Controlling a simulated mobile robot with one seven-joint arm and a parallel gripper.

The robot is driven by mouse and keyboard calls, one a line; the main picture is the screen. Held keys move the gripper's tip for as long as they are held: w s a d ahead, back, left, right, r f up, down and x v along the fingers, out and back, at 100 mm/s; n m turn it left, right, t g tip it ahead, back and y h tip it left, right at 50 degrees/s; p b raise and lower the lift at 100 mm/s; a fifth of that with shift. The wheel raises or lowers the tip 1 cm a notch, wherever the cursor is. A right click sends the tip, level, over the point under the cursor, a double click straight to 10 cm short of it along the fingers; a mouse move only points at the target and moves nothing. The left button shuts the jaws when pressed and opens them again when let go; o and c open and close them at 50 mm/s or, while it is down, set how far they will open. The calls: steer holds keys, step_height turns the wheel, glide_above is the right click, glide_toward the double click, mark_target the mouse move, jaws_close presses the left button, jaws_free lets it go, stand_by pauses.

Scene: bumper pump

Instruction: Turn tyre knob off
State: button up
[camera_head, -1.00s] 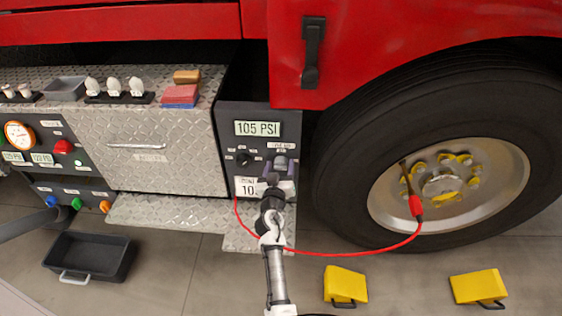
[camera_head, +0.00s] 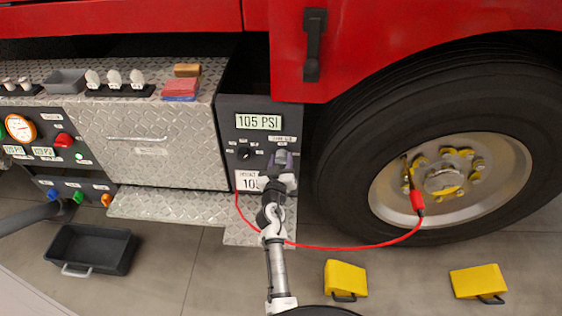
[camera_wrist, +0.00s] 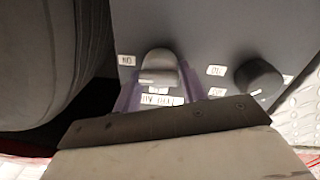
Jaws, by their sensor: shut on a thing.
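A grey knob (camera_wrist: 160,65) sits on the dark control panel (camera_head: 232,120), under the "105 PSI" display (camera_head: 258,122). In the wrist view it stands between my two purple fingers, with a white "ON" label to its left and small labels below it, seen upside down. My gripper (camera_wrist: 162,92) is shut on this knob. In the head view my gripper (camera_head: 281,162) is at the panel's right side and mostly hides the knob. A second, black knob (camera_head: 244,152) is to its left; it also shows at the right in the wrist view (camera_wrist: 258,78).
A red hose (camera_head: 330,248) runs from the panel to the wheel (camera_head: 440,180). Yellow chocks (camera_head: 345,278) (camera_head: 478,281) and a black tray (camera_head: 90,248) lie on the floor. A diamond-plate step (camera_head: 170,206) juts out below the panel.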

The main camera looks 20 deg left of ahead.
steer(key=n+b, duration=0.1)
steer(key=n, duration=0.1)
steer(key=n+b, duration=0.1)
steer(key=n, duration=0.1)
steer(key=shift+a+f+n, duration=0.2)
steer(key=shift+n, duration=0.2)
steer(key=n, duration=0.4)
steer(key=shift+s+a+n+y, duration=0.1)
steer(key=shift+n+y, duration=0.2)
steer(key=n, duration=0.4)
steer(key=shift+f, duration=0.1)
steer(key=shift+f+n+y+p, duration=0.2)
steer(key=shift+n+y+p, duration=0.2)
steer(key=shift+n, duration=1.9)
steer(key=o, duration=0.9)
steer(key=shift+d, duration=0.2)
